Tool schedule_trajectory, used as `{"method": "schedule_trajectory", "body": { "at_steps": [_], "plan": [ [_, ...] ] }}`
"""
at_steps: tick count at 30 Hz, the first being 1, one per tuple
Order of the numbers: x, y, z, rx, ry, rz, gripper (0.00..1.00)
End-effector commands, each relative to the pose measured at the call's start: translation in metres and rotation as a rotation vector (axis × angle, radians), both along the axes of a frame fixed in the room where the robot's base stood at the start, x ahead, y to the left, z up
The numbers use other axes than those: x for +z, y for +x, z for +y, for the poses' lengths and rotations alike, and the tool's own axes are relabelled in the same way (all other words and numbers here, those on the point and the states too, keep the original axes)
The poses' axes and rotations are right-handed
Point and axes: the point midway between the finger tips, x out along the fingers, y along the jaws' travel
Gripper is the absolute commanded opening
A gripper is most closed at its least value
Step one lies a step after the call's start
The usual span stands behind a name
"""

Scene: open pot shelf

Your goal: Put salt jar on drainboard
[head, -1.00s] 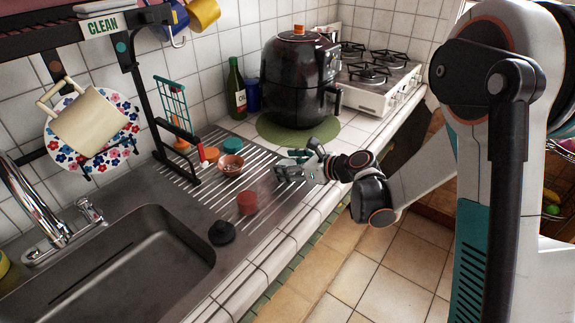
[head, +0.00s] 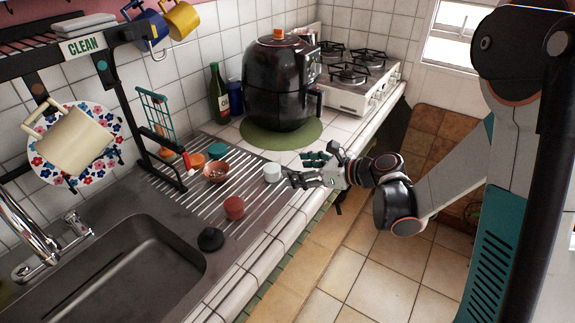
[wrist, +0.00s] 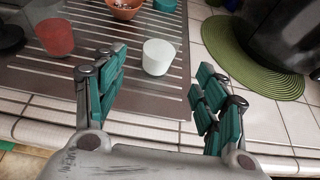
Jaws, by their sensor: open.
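A small white jar (head: 272,172), which I take to be the salt jar, stands upright on the right part of the ribbed metal drainboard (head: 235,205). No label can be read on it. In the wrist view the white jar (wrist: 158,57) stands just beyond my fingertips, roughly between their lines, and touches neither finger. My gripper (head: 302,172) is open and empty, to the right of the jar at the counter's front edge. Its teal-padded fingers are spread wide in the wrist view (wrist: 156,78).
The sink (head: 110,270) lies left. An air fryer (head: 280,85) stands behind on a green mat (head: 252,136).

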Motion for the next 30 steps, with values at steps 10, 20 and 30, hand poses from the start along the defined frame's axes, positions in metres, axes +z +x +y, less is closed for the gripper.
{"method": "schedule_trajectory", "body": {
  "at_steps": [10, 20, 30],
  "plan": [
    [0.007, -0.01, -0.009, 0.008, -0.02, -0.011, 0.65],
    [0.04, -0.052, -0.015, 0.201, -0.476, -0.254, 0.65],
    [0.069, -0.126, -0.04, 0.573, -1.063, -0.548, 0.65]
  ]
}}
